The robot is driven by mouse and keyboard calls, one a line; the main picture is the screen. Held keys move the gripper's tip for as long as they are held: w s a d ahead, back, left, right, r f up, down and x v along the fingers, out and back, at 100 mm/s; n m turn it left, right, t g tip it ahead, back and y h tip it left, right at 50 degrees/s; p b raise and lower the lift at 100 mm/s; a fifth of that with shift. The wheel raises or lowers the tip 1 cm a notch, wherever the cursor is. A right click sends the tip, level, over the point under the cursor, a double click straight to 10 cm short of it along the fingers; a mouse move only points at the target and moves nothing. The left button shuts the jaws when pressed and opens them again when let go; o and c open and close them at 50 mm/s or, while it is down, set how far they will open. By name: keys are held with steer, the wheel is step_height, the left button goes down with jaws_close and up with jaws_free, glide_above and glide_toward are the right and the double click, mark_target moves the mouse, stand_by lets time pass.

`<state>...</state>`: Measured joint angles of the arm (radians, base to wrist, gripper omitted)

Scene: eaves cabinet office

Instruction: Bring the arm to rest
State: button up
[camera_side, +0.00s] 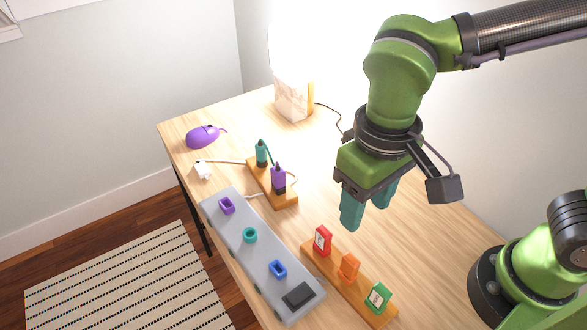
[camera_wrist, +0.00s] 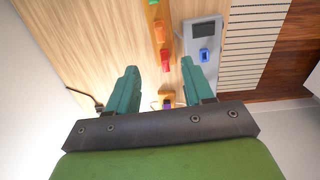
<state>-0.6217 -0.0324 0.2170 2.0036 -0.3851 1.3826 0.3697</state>
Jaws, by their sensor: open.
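My green arm reaches in from the right in the side view. My gripper (camera_side: 366,205) has two teal fingers and hangs above the wooden table, pointing down, apart from everything on it. In the wrist view my gripper (camera_wrist: 162,75) shows its two fingers spread with bare space between them. It is open and empty. It hangs up and to the right of the wooden block with the red, orange and green pieces in the side view.
A grey board (camera_side: 263,253) bears purple, teal and blue rings. A wooden block (camera_side: 344,286) carries red, orange and green pieces. Another block (camera_side: 287,201) holds teal and purple plugs. A purple mouse (camera_side: 203,136), a white plug (camera_side: 203,171) and a lamp (camera_side: 293,98) stand farther back.

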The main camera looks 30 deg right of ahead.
steer(key=shift+r, duration=0.3)
steer(key=w+d+r+m+t+y, duration=0.1)
steer(key=d+r+m+t, duration=0.1)
steer(key=d, duration=0.8)
steer(key=w+d+r+m+t+y, duration=0.1)
steer(key=d+t, duration=0.4)
steer(key=d, duration=0.5)
steer(key=shift+w+d+r+m, duration=0.15)
steer(key=shift+w+r+m, duration=0.25)
steer(key=shift+m, duration=0.5)
